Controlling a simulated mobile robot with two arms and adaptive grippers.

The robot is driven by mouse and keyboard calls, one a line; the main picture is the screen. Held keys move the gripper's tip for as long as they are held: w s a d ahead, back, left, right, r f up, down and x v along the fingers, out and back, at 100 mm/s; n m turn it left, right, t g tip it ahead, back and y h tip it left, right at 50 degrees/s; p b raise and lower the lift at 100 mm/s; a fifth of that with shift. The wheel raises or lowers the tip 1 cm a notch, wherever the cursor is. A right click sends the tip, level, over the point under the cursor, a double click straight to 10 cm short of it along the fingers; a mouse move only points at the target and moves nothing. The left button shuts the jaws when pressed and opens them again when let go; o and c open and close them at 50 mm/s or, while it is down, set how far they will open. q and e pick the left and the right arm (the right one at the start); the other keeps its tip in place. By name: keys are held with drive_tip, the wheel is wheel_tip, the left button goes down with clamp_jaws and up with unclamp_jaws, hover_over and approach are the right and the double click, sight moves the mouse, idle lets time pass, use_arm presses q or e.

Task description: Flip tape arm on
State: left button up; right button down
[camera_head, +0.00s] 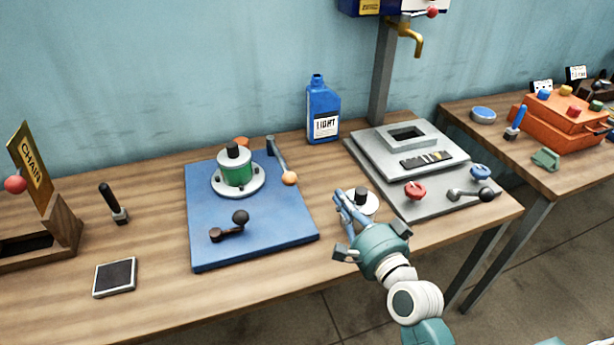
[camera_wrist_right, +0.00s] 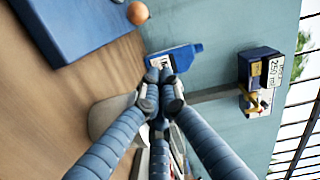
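A blue board (camera_head: 252,246) on the wooden table carries a green spool (camera_head: 237,174) on a white flanged base. A grey lever arm with an orange ball end (camera_head: 289,178), which looks like the tape arm, leans at the board's back right. The ball also shows at the top of the right wrist view (camera_wrist_right: 137,13). My right gripper (camera_head: 345,203) is right of the board, apart from the lever, beside a small white disc with a dark knob (camera_head: 364,203). Its fingertips meet in the wrist view (camera_wrist_right: 160,88), with nothing visible between them. My left gripper is not in view.
A black crank (camera_head: 230,226) sits on the board's front. A blue bottle (camera_head: 323,112) stands behind. A grey plate with red and blue knobs (camera_head: 415,192) lies to the right, under a brass tap (camera_head: 413,38). A wooden CHAIN stand (camera_head: 62,225) is at left.

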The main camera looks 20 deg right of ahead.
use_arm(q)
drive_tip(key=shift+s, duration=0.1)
use_arm(e)
drive_tip(key=shift+s+r, duration=0.1)
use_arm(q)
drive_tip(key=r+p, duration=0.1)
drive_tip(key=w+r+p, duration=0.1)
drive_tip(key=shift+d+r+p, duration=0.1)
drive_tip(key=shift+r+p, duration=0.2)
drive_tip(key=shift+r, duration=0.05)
use_arm(e)
drive_tip(key=w+a+f, duration=0.1)
drive_tip(key=w+a, duration=0.3)
drive_tip(key=w, duration=0.6)
drive_tip(key=shift+w+a+f, duration=0.15)
drive_tip(key=shift+w+a, duration=0.2)
